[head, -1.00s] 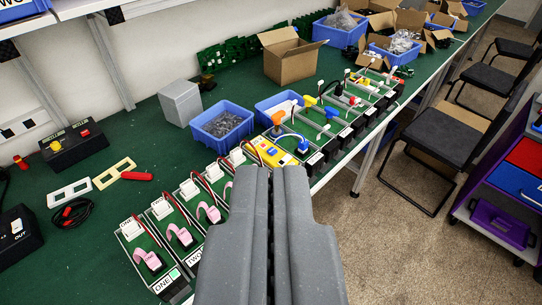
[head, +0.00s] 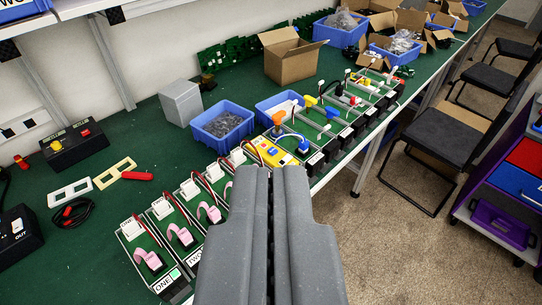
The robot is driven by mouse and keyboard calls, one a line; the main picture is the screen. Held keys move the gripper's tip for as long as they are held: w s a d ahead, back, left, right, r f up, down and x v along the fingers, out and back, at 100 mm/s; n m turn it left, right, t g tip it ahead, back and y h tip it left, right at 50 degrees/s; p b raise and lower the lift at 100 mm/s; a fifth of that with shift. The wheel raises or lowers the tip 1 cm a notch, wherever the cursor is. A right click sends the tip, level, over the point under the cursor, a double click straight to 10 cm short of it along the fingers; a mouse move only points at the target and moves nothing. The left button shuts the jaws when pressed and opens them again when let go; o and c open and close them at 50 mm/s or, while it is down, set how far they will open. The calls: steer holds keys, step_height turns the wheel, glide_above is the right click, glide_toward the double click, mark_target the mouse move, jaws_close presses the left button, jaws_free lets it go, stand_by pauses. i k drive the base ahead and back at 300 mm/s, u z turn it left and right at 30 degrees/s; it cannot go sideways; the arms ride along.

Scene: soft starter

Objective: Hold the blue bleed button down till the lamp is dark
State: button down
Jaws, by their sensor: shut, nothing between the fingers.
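My gripper (head: 270,172) is shut and empty, its tips pointing away over the front of the green bench. Just beyond the tips, a yellow unit (head: 270,153) stands in the row of modules along the bench edge. A small blue part (head: 303,147) shows at its right, and it looks like the blue button. The tips are apart from it in the picture. I cannot make out a lamp on the unit or whether one is lit. The gripper hides part of the row nearest me.
Modules with pink straps (head: 181,236) stand left of my gripper. Blue bins (head: 222,128), a grey box (head: 180,103) and an open carton (head: 291,58) stand behind. Black control boxes (head: 75,144) are at the left. Chairs (head: 436,135) stand on the floor at the right.

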mark_target(272, 151)
steer(key=u, duration=0.05)
steer(key=k, duration=0.65)
steer(key=u, duration=0.55)
steer(key=i, duration=1.65)
steer(key=z, duration=0.15)
